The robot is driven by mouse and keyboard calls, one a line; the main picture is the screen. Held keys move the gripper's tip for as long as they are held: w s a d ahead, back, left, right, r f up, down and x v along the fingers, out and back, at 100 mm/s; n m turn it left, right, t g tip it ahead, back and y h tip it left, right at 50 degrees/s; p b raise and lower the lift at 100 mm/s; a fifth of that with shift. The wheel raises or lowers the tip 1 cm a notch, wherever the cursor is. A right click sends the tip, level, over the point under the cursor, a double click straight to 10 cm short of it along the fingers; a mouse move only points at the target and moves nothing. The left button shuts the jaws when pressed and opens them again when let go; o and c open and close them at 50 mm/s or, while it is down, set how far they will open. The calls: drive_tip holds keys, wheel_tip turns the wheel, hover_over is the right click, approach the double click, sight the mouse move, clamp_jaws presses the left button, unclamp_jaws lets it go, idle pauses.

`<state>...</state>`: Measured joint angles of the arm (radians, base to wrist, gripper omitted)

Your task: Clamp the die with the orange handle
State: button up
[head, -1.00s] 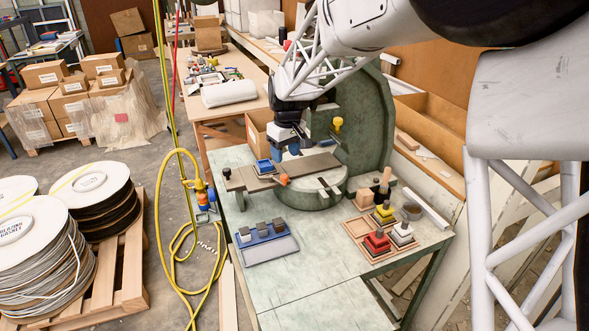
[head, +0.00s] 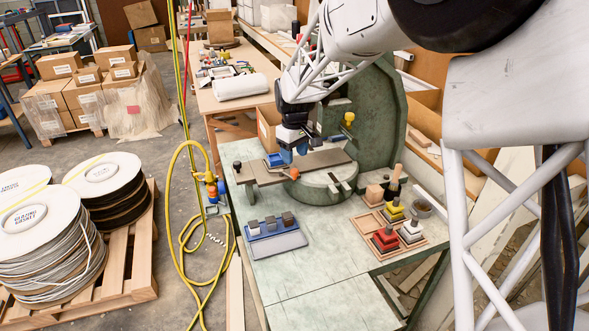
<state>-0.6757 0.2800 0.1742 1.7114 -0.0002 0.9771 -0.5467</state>
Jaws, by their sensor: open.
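The orange handle (head: 294,173) sits at the front edge of the flat grey bed plate (head: 325,160) of the green press (head: 375,115). A small blue block (head: 273,160), possibly the die, lies on the plate left of my gripper; its far side is partly hidden.
A yellow knob (head: 349,119) sticks out of the press on the right. A wooden tray (head: 372,224) with red, white and yellow stacked pieces stands at front right. A blue holder (head: 275,229) with grey blocks lies at front left. The front tabletop (head: 310,275) is clear.

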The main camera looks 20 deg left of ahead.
sight(294, 170)
drive_tip(key=shift+f, duration=2.9)
drive_tip(key=shift+c, duration=0.2)
clamp_jaws()
